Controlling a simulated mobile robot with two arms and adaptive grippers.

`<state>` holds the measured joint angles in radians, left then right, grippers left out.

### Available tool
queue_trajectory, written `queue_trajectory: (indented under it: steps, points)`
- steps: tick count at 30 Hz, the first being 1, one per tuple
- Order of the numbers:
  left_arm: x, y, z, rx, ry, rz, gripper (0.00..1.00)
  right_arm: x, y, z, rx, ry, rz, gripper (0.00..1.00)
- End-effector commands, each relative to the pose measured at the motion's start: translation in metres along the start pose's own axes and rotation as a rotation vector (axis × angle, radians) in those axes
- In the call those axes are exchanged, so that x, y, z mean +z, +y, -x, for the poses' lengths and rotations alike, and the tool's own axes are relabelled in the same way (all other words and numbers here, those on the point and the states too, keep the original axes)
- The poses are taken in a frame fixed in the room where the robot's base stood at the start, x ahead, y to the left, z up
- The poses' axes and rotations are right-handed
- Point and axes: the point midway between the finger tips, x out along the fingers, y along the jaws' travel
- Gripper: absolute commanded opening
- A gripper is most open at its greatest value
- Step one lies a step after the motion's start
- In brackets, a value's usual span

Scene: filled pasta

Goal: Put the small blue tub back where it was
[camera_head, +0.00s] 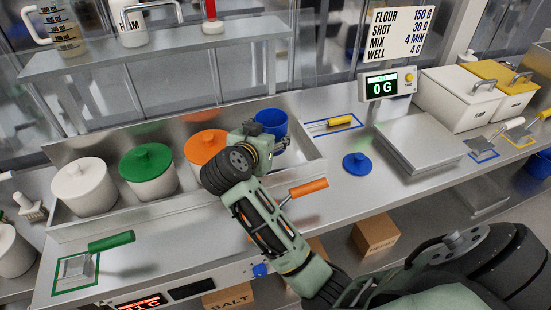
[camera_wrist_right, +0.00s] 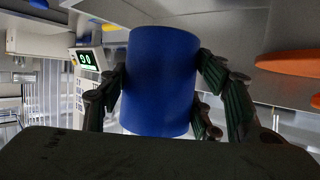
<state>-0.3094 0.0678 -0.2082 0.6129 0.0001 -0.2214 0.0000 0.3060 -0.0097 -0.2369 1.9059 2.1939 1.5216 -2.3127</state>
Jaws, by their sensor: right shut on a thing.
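The small blue tub (camera_head: 270,121) is at the right end of the long steel trough in the head view, partly hidden behind my right gripper (camera_head: 279,143). In the right wrist view the tub (camera_wrist_right: 161,80) stands between the gripper's fingers, which touch both its sides. My right gripper is shut on it. I cannot tell whether the tub's base rests on the trough floor or hangs above it. A round blue lid (camera_head: 357,163) with a knob lies on the counter right of the trough. My left gripper is not in view.
The trough (camera_head: 190,201) also holds orange-lidded (camera_head: 206,146), green-lidded (camera_head: 147,163) and white (camera_head: 84,187) tubs. A yellow-handled scoop (camera_head: 341,121) lies behind the lid; an orange-handled tool (camera_head: 309,187) lies near my arm.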

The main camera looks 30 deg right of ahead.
Motion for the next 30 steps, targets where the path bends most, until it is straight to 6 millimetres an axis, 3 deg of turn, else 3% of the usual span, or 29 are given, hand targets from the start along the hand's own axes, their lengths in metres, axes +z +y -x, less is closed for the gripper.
queue_trajectory:
  steps: [3,8,18,30]
  points:
    - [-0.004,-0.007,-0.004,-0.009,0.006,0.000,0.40,-0.022,-0.005,-0.025,0.059,0.000,-0.025,0.17]
    - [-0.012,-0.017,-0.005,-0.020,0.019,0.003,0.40,-0.033,-0.007,-0.040,0.098,-0.002,-0.035,0.17]
    - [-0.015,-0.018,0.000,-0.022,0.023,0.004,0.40,0.015,-0.007,-0.063,0.103,-0.001,-0.034,0.17]
    - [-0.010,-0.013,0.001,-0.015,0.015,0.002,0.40,0.054,-0.008,-0.079,0.101,0.001,-0.036,0.17]
